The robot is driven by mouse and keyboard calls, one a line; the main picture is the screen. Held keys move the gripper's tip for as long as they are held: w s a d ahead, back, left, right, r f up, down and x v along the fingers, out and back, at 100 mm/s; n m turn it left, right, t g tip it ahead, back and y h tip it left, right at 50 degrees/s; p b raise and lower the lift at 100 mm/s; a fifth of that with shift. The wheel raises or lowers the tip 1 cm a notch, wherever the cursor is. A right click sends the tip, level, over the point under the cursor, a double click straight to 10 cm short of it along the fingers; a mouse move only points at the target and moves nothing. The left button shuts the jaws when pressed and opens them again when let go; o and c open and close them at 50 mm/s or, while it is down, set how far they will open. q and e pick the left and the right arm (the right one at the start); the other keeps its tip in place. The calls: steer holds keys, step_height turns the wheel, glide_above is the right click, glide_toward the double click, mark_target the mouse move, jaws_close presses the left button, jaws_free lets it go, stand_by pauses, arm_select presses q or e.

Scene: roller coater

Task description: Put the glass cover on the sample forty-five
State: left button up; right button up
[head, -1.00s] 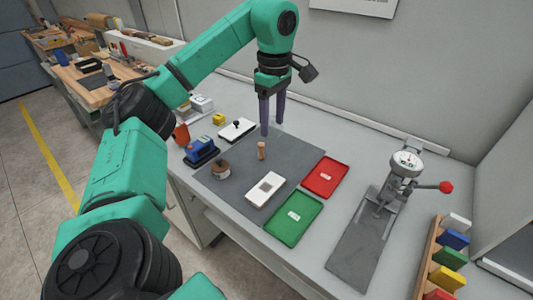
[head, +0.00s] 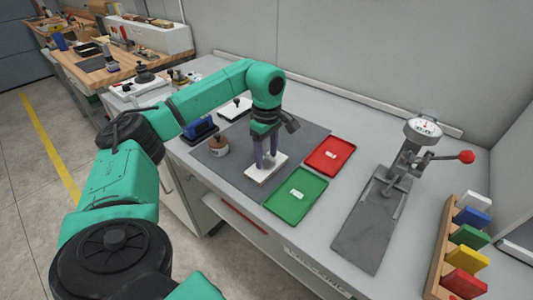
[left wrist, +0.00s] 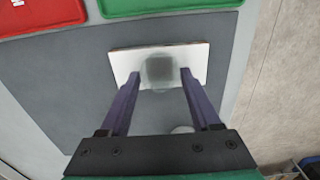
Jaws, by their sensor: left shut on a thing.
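A white plate (head: 281,160) with a dark grey square in its middle lies on the grey mat; I take it as the sample, but no number is readable. The plate (left wrist: 197,54) also shows in the left wrist view. In the head view my left gripper (head: 266,163) points straight down at the plate. Whether the cover touches the plate is unclear. My right gripper is out of view.
A green tray (head: 281,211) and a red tray (head: 315,163) lie to the right of the plate. A brown pot (head: 218,146) and a blue device (head: 199,129) stand to the left. A lever press (head: 402,165) and a rack of coloured blocks (head: 440,262) are farther right.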

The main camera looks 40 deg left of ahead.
mark_target(267, 152)
arm_select(q)
steer(key=shift+d, duration=0.1)
steer(key=o, duration=1.4)
steer(key=shift+f, duration=0.1)
steer(key=shift+c, duration=0.2)
steer(key=shift+r, duration=0.2)
step_height(267, 152, up, 10)
steer(key=shift+f, duration=0.15)
step_height(267, 152, up, 2)
steer(key=shift+r+p, duration=0.15)
steer(key=shift+p, duration=0.9)
